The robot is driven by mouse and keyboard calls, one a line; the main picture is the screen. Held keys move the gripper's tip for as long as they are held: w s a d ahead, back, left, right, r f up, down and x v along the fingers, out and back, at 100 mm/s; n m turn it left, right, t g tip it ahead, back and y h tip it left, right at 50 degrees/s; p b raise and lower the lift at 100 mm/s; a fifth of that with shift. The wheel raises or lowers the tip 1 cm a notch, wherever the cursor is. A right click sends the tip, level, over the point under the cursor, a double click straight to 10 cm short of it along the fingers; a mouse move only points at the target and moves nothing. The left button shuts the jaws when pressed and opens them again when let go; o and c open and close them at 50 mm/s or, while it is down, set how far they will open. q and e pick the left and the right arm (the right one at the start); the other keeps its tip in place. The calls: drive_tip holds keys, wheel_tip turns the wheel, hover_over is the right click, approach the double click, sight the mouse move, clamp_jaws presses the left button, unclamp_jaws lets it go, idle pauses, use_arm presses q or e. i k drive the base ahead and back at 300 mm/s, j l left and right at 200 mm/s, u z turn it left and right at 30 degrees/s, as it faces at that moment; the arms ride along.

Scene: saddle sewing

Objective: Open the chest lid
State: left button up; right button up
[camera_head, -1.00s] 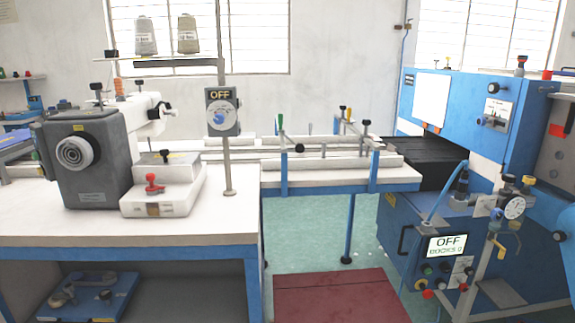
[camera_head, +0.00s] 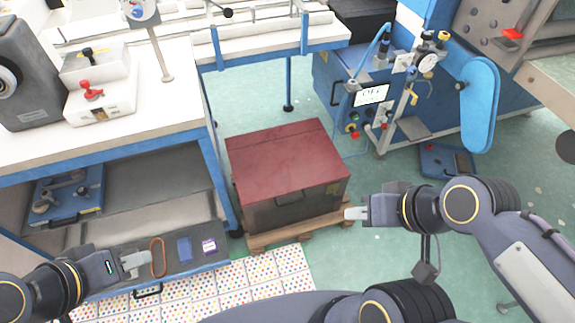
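A chest (camera_head: 290,208) with dark sides and a red lid (camera_head: 285,158) stands on a wooden pallet on the floor, in the middle of the camera_head view. The lid is closed. My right gripper (camera_head: 350,214) is at the chest's right front corner, pointing left. It seems close to the chest, but I cannot tell whether they touch. My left gripper (camera_head: 148,262) is at the lower left over the open drawer, apart from the chest. The fingers of both grippers are too small to read clearly.
A white-topped workbench (camera_head: 130,130) with blue legs stands left of the chest. Its open drawer (camera_head: 190,272) holds small items. A blue machine (camera_head: 340,110) stands behind to the right. A dotted mat (camera_head: 250,280) lies before the pallet (camera_head: 290,232).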

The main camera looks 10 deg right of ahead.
sight(265, 171)
drive_tip(key=i+j+z, duration=0.35)
drive_tip(key=j, duration=0.25)
drive_tip(key=i+j+z, duration=0.15)
drive_tip(key=j, duration=0.2)
drive_tip(key=i, duration=0.05)
